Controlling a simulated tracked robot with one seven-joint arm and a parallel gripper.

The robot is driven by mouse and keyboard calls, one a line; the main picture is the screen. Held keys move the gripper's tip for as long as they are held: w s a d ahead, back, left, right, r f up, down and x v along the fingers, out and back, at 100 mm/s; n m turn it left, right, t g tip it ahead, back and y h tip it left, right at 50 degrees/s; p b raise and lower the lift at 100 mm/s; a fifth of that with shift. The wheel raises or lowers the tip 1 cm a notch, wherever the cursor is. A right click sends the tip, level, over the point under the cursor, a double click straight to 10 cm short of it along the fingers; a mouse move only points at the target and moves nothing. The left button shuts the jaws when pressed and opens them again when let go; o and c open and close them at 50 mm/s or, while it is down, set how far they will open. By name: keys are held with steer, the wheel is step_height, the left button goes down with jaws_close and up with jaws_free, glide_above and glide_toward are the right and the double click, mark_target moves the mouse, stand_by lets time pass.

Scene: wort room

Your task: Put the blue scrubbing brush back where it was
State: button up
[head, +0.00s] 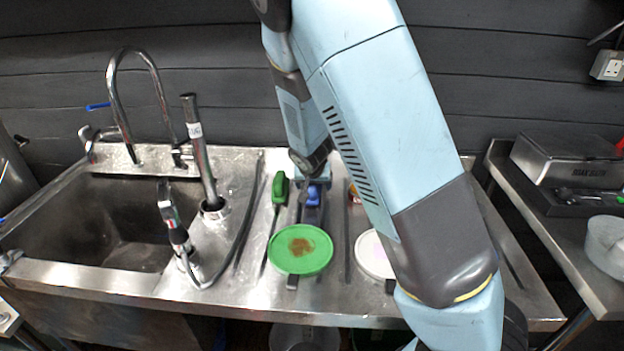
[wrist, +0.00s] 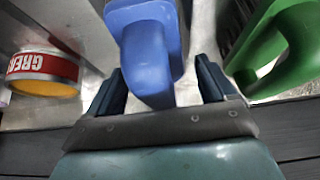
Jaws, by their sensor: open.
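The blue scrubbing brush (head: 313,197) is on the steel drainboard beside the sink; mostly its blue end shows, at my gripper. In the wrist view the blue brush (wrist: 148,55) reaches in between the two fingers. My gripper (head: 314,187) is open around it, with a finger on each side. In the wrist view my gripper (wrist: 163,80) shows a gap beside the brush on the right; on the left the finger is very close, and I cannot tell if it touches. The brush's far part is out of the wrist view.
A green-handled tool (head: 280,188) lies close on the left, also in the wrist view (wrist: 285,48). A red-labelled tin (wrist: 42,72) is on the other side. A green disc (head: 300,250) with a brown stain lies in front. A white disc (head: 374,255) is partly behind my arm.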

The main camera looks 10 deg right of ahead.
steer(key=shift+v, duration=5.95)
steer(key=shift+d, duration=0.1)
steer(key=shift+s+d, duration=0.15)
steer(key=shift+d, duration=0.15)
steer(key=s+d+r+g+y, duration=0.2)
steer(key=s+d+r, duration=0.7)
steer(key=s+d, duration=0.15)
steer(key=s+d+r+n, duration=0.1)
steer(key=s+r, duration=0.3)
steer(key=s, duration=0.4)
steer(key=s+d+r+n+t, duration=0.1)
steer(key=s+d+r, duration=0.1)
steer(key=s+r, duration=0.3)
steer(key=s, duration=0.2)
steer(key=shift+s+d+r+h, duration=0.2)
steer(key=shift+s+d+h, duration=0.15)
steer(key=shift+h, duration=0.05)
